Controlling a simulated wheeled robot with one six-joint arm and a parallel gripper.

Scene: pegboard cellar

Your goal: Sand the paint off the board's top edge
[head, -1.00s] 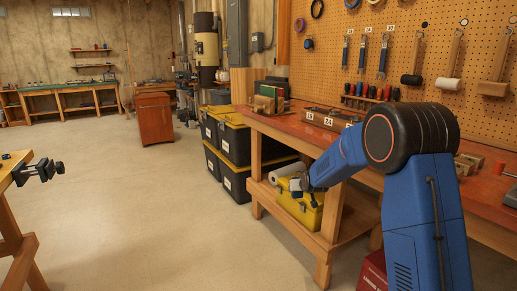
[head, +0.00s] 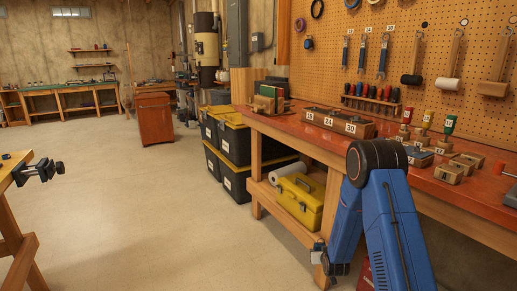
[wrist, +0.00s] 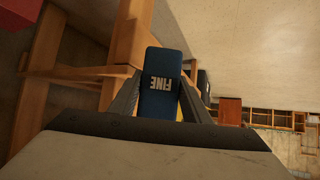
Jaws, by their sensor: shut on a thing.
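My gripper (wrist: 158,100) is shut on a blue sanding block (wrist: 162,75) marked "FINE", whose lettering is upside down in the wrist view. In the head view my gripper (head: 328,262) hangs low in front of the workbench (head: 283,127), below its top. The block is hard to make out there. Upright green and brown pieces (head: 268,98) stand at the far left end of the bench top. I cannot tell whether one of them is the painted board, and no paint on a top edge can be made out.
A numbered wooden holder (head: 340,122), several wooden blocks (head: 449,173) and bottles stand on the bench. A yellow toolbox (head: 300,203) sits on the lower shelf. Black bins (head: 236,142) stand beyond. A vise (head: 38,171) juts from the left bench. The floor between is clear.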

